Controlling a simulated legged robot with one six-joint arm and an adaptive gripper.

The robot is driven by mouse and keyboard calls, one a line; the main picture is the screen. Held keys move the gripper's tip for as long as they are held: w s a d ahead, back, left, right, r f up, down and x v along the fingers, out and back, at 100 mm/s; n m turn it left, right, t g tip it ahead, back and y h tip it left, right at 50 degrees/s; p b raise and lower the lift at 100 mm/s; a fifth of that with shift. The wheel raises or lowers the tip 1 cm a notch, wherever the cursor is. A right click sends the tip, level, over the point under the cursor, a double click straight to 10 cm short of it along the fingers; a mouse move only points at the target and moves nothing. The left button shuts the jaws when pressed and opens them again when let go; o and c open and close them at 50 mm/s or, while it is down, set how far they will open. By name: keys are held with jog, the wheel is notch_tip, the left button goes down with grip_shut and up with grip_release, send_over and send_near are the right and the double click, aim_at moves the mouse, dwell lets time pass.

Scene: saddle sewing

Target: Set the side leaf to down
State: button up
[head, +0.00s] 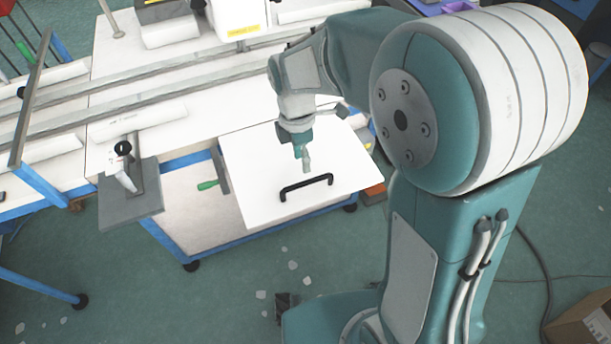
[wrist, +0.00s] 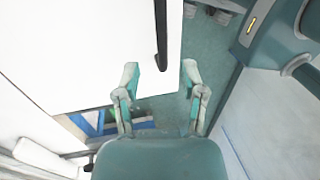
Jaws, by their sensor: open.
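The side leaf (head: 248,165) is a white panel at the table's near side in the head view. It looks raised, about level with the tabletop. A black bar handle (head: 306,187) is fixed near its outer edge. In the wrist view the leaf (wrist: 80,50) fills the upper left and its handle (wrist: 160,38) runs along the edge. My gripper (head: 305,165) is over the leaf, a little behind the handle in the head view.
A lever with a green grip (head: 207,185) shows beside the leaf on the left. A grey block with a black knob (head: 124,148) stands further left. The white worktable (head: 240,95) has long metal rails. Open floor (head: 240,285) lies in front.

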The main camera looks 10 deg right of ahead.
aim_at(304, 177)
jog(key=f, duration=0.4)
jog(key=s+f, duration=0.1)
jog(key=f, duration=0.1)
jog(key=shift+d, duration=0.4)
jog(key=shift+a+r, duration=0.1)
jog(key=shift+a, duration=0.05)
grip_shut()
